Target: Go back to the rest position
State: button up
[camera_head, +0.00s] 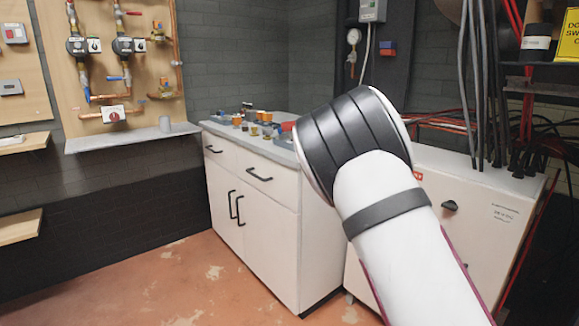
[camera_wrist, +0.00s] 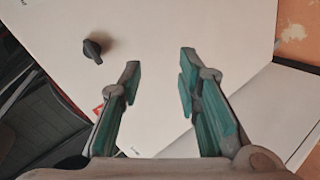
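My gripper (camera_wrist: 160,78) shows in the wrist view with its two green-grey fingers apart and nothing between them. It faces the white cabinet front (camera_wrist: 210,25), and I cannot tell how far off that front is. A dark knob (camera_wrist: 94,49) on the cabinet is up and left of the left fingertip. In the head view my white and black arm reaches up from the lower right and hides the gripper. The same white cabinet (camera_head: 480,235) with its dark knob (camera_head: 449,206) stands behind and right of the arm.
A white cupboard (camera_head: 250,215) with black handles stands left of my arm, with small parts on its worktop. Grey cables (camera_head: 475,80) and red pipes hang at the right. A wooden board (camera_head: 105,50) with valves is at the upper left. The reddish floor (camera_head: 170,285) is clear at the lower left.

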jog(key=s+a+r+m+g+y, duration=0.1)
jog(key=s+a+r+g+y, duration=0.1)
jog(key=s+a+r+y, duration=0.65)
jog(key=s+a+r+m+g+y, duration=0.2)
jog(key=s+a+r+y, duration=0.1)
jog(key=s+a, duration=0.95)
jog(key=s+d+r+m+g+h, duration=0.1)
jog(key=s+d+r+g, duration=0.1)
jog(key=s, duration=1.3)
jog(key=s+d+r+g+h, duration=0.1)
jog(key=s+r+g+h, duration=0.1)
jog(key=s, duration=1.3)
notch_tip(320, 180, up, 26)
jog(key=t+p, duration=0.3)
jog(key=p, duration=2.2)
jog(key=shift+w+d+t+p, duration=0.15)
jog(key=shift+d+t+p, duration=0.15)
jog(key=shift+d+t, duration=0.1)
jog(key=shift+w+d, duration=0.1)
